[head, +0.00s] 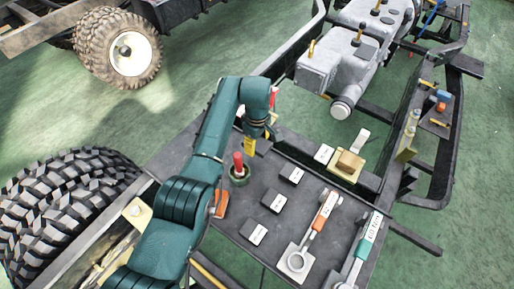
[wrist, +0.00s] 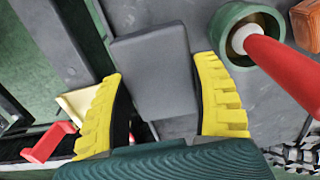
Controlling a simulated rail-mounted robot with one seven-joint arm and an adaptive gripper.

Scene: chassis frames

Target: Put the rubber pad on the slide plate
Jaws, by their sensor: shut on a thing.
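A flat dark grey block, which I take to be the rubber pad (wrist: 152,62), sits between the two yellow fingers of my gripper (wrist: 160,78) in the wrist view. The fingers are shut on it from both sides. In the head view my gripper (head: 250,147) is over the far left part of the dark bench, just beyond the green ring with a red handle (head: 238,170). The pad's underside is hidden, so its height above the bench is unclear. I cannot tell which surface is the slide plate; a brass-coloured plate (head: 342,175) bears a wooden block.
Several small dark labelled blocks (head: 278,203) lie on the bench (head: 235,222). An orange block (head: 221,203) is beside my arm. In the wrist view a red lever (wrist: 47,142) stands left of my gripper.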

